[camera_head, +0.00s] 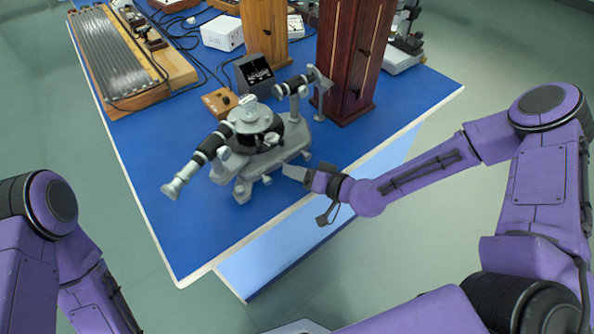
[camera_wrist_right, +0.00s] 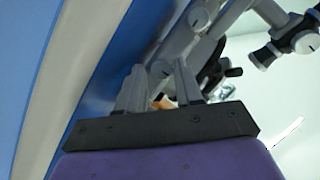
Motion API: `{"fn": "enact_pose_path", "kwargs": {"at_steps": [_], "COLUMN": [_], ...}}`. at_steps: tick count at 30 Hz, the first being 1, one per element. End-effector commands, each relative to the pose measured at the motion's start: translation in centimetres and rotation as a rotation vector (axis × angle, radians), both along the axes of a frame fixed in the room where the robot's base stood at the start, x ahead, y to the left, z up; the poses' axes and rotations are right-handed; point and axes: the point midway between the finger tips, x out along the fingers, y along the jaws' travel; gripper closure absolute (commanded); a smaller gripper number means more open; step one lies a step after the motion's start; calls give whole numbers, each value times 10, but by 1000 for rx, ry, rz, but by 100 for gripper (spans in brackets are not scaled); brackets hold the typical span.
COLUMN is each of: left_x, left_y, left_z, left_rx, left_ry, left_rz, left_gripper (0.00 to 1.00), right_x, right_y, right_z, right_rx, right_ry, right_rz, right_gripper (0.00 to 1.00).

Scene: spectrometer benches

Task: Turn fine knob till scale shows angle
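The spectrometer (camera_head: 256,128) stands on the blue bench top, with a telescope arm (camera_head: 207,150) reaching front left and another tube arm (camera_head: 300,86) toward the back right. Its scale markings are too small to read. My right gripper (camera_head: 291,172) is beside the front right of the instrument's grey base. In the right wrist view the right gripper (camera_wrist_right: 161,85) has its two fingers apart, with grey instrument parts beyond them. A round-ended knob (camera_wrist_right: 199,18) shows past the fingertips; I cannot tell whether it is the fine knob. My left gripper is out of view.
A dark box with a screen (camera_head: 256,73) and a small wooden box (camera_head: 219,102) stand behind the spectrometer. A tall dark wooden cabinet (camera_head: 349,60) stands at the right. The bench's front edge (camera_head: 221,259) lies near my right arm. The blue surface at front left is clear.

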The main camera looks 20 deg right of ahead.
Motion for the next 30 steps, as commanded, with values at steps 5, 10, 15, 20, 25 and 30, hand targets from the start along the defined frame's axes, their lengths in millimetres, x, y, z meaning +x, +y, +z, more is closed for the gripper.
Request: {"fn": "enact_pose_path", "kwargs": {"at_steps": [5,10,15,20,25,30], "left_x": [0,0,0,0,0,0], "left_y": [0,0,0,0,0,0], "left_z": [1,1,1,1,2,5], "left_rx": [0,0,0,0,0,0], "left_ry": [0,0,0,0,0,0], "left_rz": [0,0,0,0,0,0], "left_gripper": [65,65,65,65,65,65], "right_x": [8,9,8,8,8,8], "right_y": [7,7,7,0,4,7], "right_z": [-2,-2,-2,-3,-2,-2], "right_rx": [2,2,2,-1,-22,-89], "right_ry": [0,-1,-1,0,-7,-30], "right_rz": [1,0,0,-7,-5,-1], "right_gripper": [65,65,100,100,100,100]}}
